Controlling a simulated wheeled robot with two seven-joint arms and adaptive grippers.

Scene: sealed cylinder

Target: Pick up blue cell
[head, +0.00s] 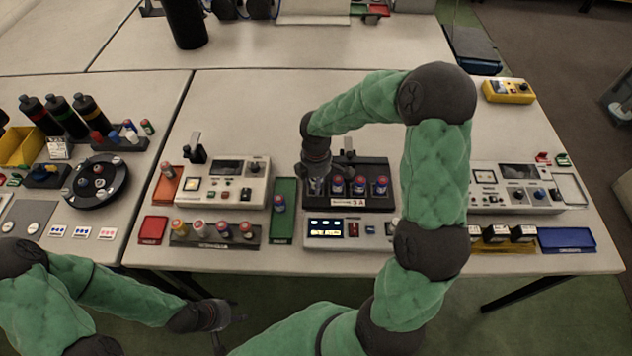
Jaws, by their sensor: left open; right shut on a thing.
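Several cells with blue bodies and red tops stand in a row in the black rack (348,202) marked 3A; one is the blue cell (359,186) in the middle. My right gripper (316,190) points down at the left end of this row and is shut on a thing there. The fingers mostly hide it; by its place in the row it looks like a blue cell. I cannot tell whether it is lifted. My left gripper (238,319) is open, low in front of the table edge.
A control box with a lit display (326,230) stands in front of the rack. White instrument boxes stand left (228,183) and right (515,188). A black holder (215,240) with several cells is at front left.

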